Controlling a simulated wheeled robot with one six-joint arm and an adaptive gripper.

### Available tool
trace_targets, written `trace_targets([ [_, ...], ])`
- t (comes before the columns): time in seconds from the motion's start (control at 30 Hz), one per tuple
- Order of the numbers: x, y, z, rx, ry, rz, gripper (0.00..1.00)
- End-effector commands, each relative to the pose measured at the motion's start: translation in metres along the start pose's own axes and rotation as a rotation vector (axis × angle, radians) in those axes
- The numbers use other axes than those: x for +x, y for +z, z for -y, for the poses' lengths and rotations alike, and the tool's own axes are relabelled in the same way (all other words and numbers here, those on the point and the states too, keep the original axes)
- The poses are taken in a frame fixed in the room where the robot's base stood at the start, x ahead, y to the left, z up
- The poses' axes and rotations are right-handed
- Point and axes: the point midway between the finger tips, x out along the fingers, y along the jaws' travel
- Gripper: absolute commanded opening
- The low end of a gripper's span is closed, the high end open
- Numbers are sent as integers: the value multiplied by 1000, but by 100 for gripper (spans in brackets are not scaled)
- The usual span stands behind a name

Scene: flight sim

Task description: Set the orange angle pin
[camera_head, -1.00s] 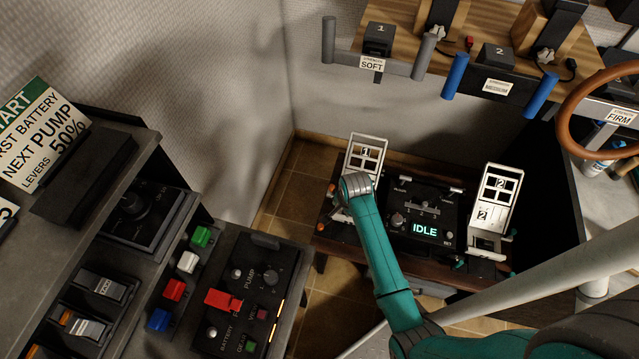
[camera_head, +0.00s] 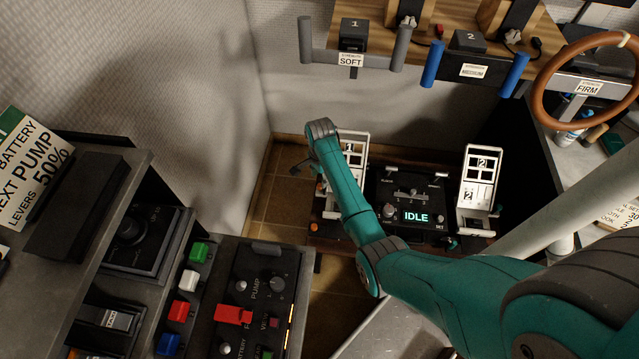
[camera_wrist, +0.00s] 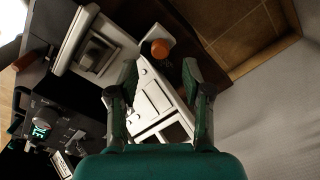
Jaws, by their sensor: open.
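An orange pin (camera_wrist: 160,48) shows as a round knob beside the white pedal frame in the wrist view. A second orange knob (camera_wrist: 22,62) shows at the far left there. My gripper (camera_wrist: 160,72) is open, with its fingers spread over the white pedal 1 (camera_wrist: 152,98). The first orange pin appears just past the fingertips, between their lines; neither finger visibly touches it. In the head view my gripper (camera_head: 300,170) hangs at the left side of pedal 1 (camera_head: 353,150), near a small orange knob (camera_head: 319,188). My arm partly hides that pedal.
The pedal unit's panel (camera_head: 410,195) reads IDLE, with pedal 2 (camera_head: 480,175) at its right. Yokes on a wooden shelf (camera_head: 430,20) hang above. A switch console (camera_head: 255,300) stands at the near left. Tiled floor (camera_head: 275,195) is open left of the pedals.

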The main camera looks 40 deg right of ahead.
Motion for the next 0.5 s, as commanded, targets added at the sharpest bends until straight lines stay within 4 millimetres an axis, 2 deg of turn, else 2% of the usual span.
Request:
trace_targets([
  [0.2,33,0,0,-1,1,0,49],
  [0.5,48,0,0,-1,-2,0,49],
])
